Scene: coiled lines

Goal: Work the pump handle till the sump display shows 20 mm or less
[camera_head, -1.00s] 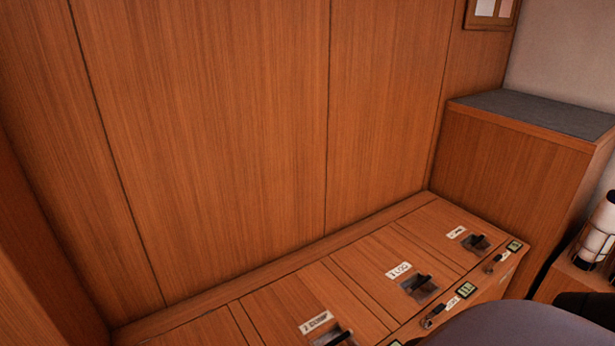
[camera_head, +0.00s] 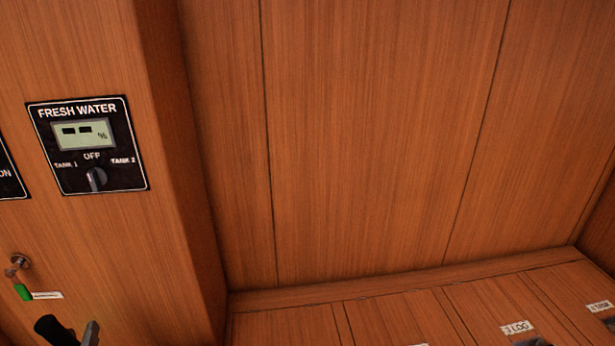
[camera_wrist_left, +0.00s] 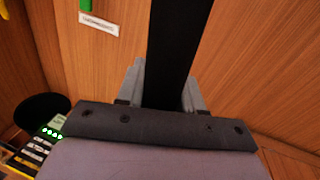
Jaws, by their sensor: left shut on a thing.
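The black pump handle (camera_head: 47,327) shows its top end at the lower left of the head view, in front of the wooden panel. In the left wrist view the dark bar of the handle (camera_wrist_left: 178,45) runs down between the two grey fingers. My left gripper (camera_wrist_left: 162,88) is shut on it. In the head view only a grey finger tip of my left gripper (camera_head: 90,333) shows, beside the handle; the rest is below the frame. I see no sump display in either current view. My right gripper is not in view.
A FRESH WATER panel (camera_head: 87,145) with a dashed display and a knob is on the wall at left. Below it is a metal fitting with a green tag (camera_head: 22,291). A wooden locker top (camera_head: 400,318) runs along the bottom right. Green lights (camera_wrist_left: 52,133) show in the wrist view.

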